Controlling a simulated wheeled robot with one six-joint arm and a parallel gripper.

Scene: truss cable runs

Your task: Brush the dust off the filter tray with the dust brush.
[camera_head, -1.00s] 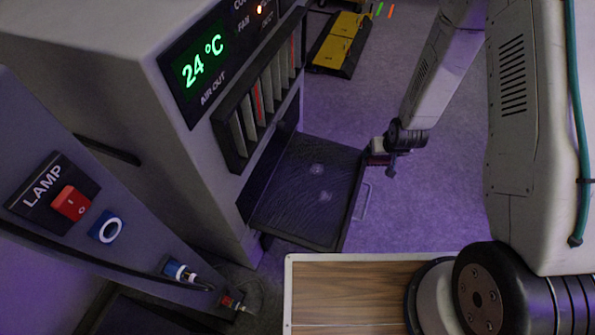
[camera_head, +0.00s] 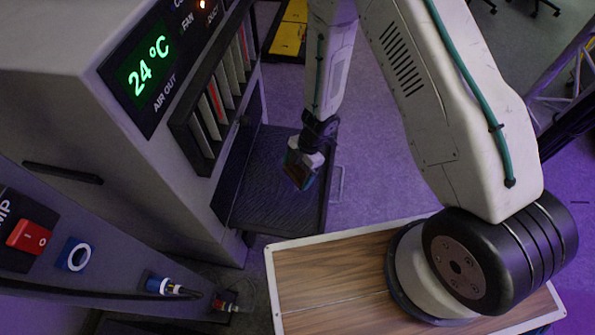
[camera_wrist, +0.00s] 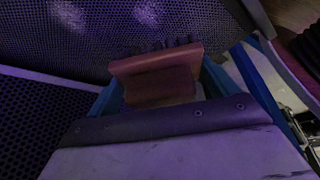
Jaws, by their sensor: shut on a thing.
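The filter tray (camera_head: 262,205) is a dark mesh tray pulled out low from the grey cabinet in the head view. Its mesh also shows in the wrist view (camera_wrist: 200,55), with two pale dust patches (camera_wrist: 146,13) near the top edge. My gripper (camera_head: 299,172) is over the tray in the head view, hiding part of it. In the wrist view it is shut on the dust brush (camera_wrist: 155,78), a reddish-brown block with dark bristle tufts along its far edge. I cannot tell whether the bristles touch the mesh.
The grey cabinet (camera_head: 130,125) with a 24 °C display and a rack of upright slats stands left of the tray. A lamp panel with a red switch (camera_head: 29,237) is at the lower left. A wire handle (camera_head: 337,183) sticks out from the tray's right side. Open floor lies to the right.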

